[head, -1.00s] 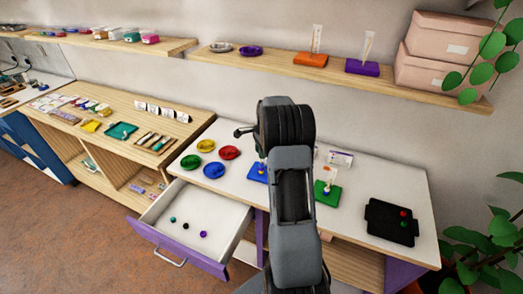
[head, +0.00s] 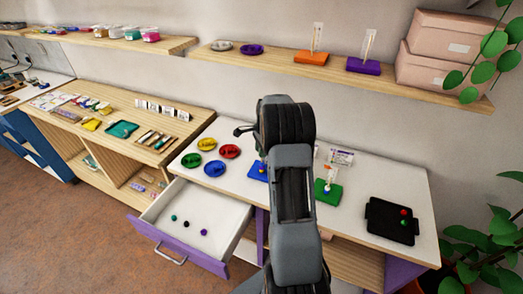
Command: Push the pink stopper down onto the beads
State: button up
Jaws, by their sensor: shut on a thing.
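A blue bead board (head: 257,171) lies on the white desk, partly covered by my arm, with a small pale post and bead showing at the arm's edge. I cannot make out the pink stopper; my raised arm hides the middle of the desk. My gripper is hidden behind my arm, so its fingers and what they hold do not show.
Yellow, red, green and blue dishes (head: 214,169) stand left on the desk. A black tray (head: 376,226) with a red and a green bead is at the right. An open drawer (head: 170,210) with three beads juts out at front left. A shelf (head: 400,80) holds two boards above.

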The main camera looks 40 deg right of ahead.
jog(key=shift+f+b, duration=0.75)
jog(key=shift+f, duration=0.55)
dwell(1.1)
jog(key=shift+f+b, duration=0.45)
jog(key=shift+f, duration=0.3)
jog(key=o, duration=1)
jog(key=shift+c, duration=0.2)
notch_tip(320, 180, up, 14)
jog(key=d+b, duration=0.1)
jog(key=shift+s+d, duration=0.25)
jog(key=shift+d, duration=0.05)
jog(key=shift+f, duration=0.1)
